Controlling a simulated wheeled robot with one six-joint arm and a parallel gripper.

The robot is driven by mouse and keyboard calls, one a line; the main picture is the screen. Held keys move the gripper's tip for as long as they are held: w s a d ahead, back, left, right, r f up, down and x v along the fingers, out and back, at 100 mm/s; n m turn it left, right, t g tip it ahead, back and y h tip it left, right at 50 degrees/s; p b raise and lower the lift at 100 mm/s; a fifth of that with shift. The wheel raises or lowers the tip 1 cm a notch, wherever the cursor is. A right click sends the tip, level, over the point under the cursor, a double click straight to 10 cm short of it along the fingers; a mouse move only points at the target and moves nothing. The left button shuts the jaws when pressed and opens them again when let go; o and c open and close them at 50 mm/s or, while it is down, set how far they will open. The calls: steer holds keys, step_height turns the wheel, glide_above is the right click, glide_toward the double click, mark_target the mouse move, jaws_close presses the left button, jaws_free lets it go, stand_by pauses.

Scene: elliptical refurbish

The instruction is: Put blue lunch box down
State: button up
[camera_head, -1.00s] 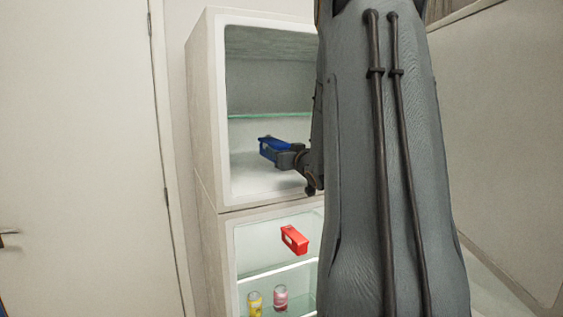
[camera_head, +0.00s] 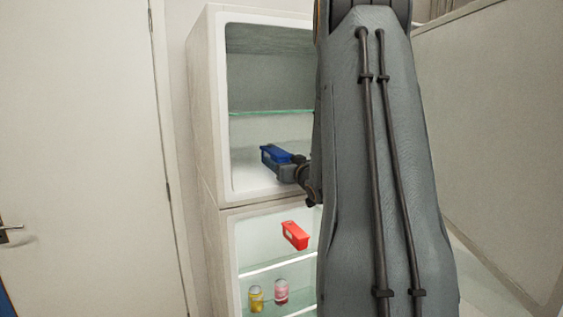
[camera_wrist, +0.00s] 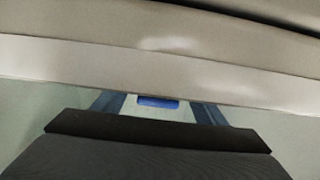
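The blue lunch box (camera_head: 275,154) is at the upper compartment of the white fridge, near the compartment floor and below the glass shelf. My gripper (camera_head: 285,170) is at its near side, and appears shut on it. Whether the box touches the compartment floor cannot be told. In the wrist view, a strip of the blue lunch box (camera_wrist: 158,102) shows between the two dark fingers (camera_wrist: 158,108).
A glass shelf (camera_head: 270,113) crosses the upper compartment. A red box (camera_head: 295,235), a yellow can (camera_head: 256,299) and a pink can (camera_head: 281,291) are in the lower compartment. A white door (camera_head: 80,150) stands at left. My arm hides the fridge's right side.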

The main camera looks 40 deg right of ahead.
steer(key=shift+r, duration=0.2)
steer(key=b+v, duration=0.3)
steer(key=v, duration=0.9)
steer(key=shift+b, duration=0.3)
steer(key=shift+a, duration=0.1)
